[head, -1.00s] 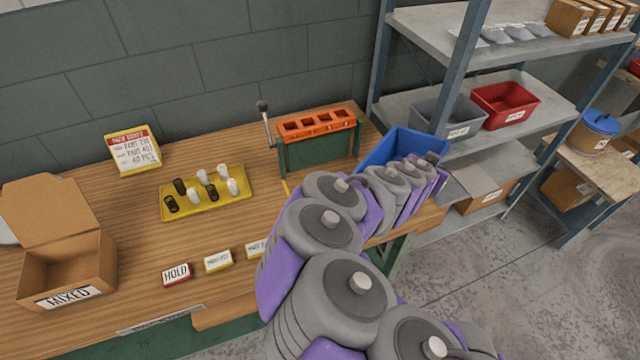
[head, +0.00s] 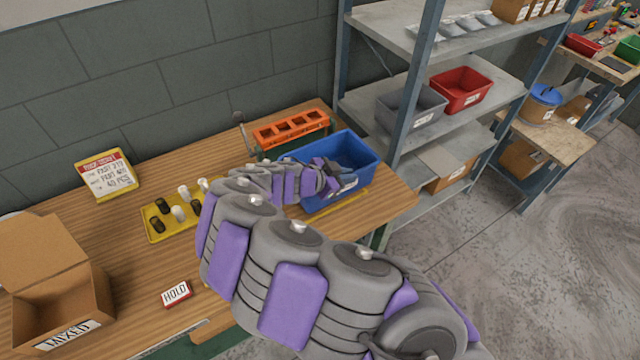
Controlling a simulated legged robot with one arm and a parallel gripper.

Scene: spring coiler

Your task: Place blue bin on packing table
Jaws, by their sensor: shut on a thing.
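The blue bin (head: 361,158) is over the right end of the wooden packing table (head: 398,200), in front of the orange-topped rack. My gripper (head: 328,180) is shut on the bin's near side, and my purple-and-grey arm reaches to it from the lower right. The bin looks roughly level. My arm hides part of its near left side. I cannot tell whether its base rests on the tabletop or hangs just above it.
The orange-topped rack (head: 291,130) stands close behind the bin. A yellow tray (head: 155,235) of black and white pegs, a HOLD block (head: 177,292) and a cardboard box (head: 62,300) are to the left. The shelf with a grey bin (head: 411,108) and red bin (head: 460,90) stands right.

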